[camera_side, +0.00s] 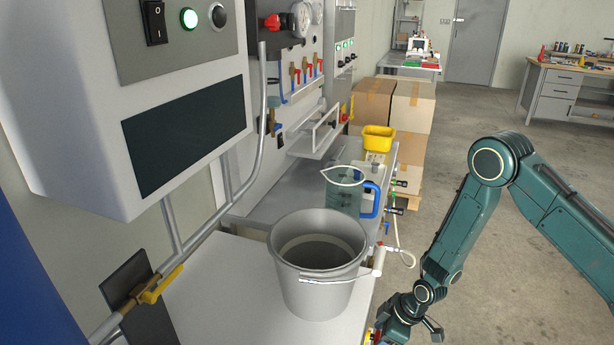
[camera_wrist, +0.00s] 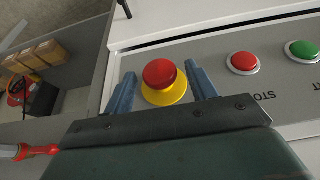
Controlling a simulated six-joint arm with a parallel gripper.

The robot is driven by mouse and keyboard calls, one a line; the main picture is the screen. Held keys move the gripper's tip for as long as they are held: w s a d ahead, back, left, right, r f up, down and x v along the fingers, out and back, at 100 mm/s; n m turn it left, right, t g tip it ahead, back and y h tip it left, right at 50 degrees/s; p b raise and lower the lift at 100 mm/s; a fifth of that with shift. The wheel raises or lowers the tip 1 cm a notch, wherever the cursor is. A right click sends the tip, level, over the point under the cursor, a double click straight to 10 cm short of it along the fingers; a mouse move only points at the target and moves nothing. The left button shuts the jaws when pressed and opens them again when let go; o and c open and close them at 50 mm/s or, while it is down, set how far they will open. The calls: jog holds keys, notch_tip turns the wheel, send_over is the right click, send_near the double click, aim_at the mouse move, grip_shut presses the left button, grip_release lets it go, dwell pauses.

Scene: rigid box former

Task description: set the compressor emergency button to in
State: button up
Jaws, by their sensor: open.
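The emergency button is a red mushroom head (camera_wrist: 160,74) on a yellow collar (camera_wrist: 166,93), set in a grey panel strip (camera_wrist: 213,82). My gripper (camera_wrist: 159,69) is open, with one blue-grey finger on each side of the button. No contact between fingers and button is clear, and I cannot tell whether the button is in or out. In the side view my gripper (camera_side: 408,327) is low at the front edge of the white bench cabinet. A bit of red and yellow (camera_side: 372,337) shows beside it; the rest is hidden by the gripper and frame edge.
A red button (camera_wrist: 243,63) and a green button (camera_wrist: 303,50) sit right of the emergency button on the same panel. A grey bucket (camera_side: 318,262) stands on the cabinet top, with a jug (camera_side: 344,196) behind it. The floor to the right is open.

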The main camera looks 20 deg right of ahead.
jog(key=shift+r, duration=0.15)
jog(key=v, duration=1.3)
jog(key=shift+r, duration=0.25)
jog(key=shift+s+d, duration=0.1)
jog(key=shift+s, duration=0.05)
